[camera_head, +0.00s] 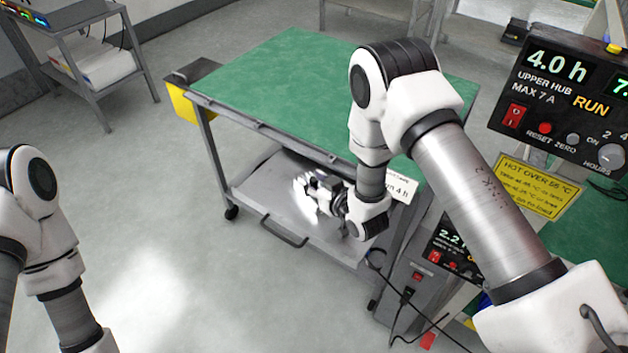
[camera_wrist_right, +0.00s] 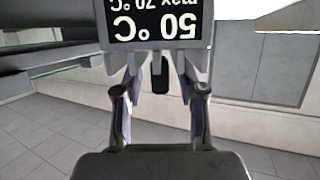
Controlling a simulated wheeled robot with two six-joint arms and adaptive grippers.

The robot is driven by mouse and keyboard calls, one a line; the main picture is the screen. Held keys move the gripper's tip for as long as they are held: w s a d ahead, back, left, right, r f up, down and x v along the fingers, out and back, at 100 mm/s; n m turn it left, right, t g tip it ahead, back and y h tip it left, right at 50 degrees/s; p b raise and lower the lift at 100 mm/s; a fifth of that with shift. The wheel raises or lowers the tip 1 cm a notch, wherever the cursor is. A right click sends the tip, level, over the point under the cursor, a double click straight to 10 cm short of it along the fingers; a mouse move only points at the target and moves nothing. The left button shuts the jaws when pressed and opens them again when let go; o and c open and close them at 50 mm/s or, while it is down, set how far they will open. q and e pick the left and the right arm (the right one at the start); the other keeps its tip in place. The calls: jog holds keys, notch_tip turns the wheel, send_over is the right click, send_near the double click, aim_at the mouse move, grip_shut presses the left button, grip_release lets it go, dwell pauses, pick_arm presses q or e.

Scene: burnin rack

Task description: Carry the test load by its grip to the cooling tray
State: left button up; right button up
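My right gripper (camera_head: 332,192) reaches low over the cart's lower metal shelf (camera_head: 270,203). In the right wrist view its two fingers (camera_wrist_right: 160,98) stand apart, with a clear gap between them. A grey-framed unit with a black display (camera_wrist_right: 155,22) is just beyond the fingers and looks like the test load. Its display reads 50 °C, upside down. A narrow dark post (camera_wrist_right: 160,72) shows between the fingers, not visibly touched. In the head view the gripper and wrist hide most of this unit. I cannot tell which surface is the cooling tray. My left gripper is out of view.
The cart's green top (camera_head: 290,75) is clear. A yellow-sided box (camera_head: 186,107) hangs at its left corner. A control panel (camera_head: 560,95) and yellow hot-warning sign (camera_head: 535,187) stand at right. Cables run near the cart's right side.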

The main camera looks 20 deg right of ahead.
jog(key=shift+r, duration=0.25)
jog(key=shift+s+d, duration=0.1)
jog(key=shift+s, duration=0.25)
jog(key=b+v, duration=0.1)
jog(key=v, duration=1)
jog(key=shift+s+r, duration=0.15)
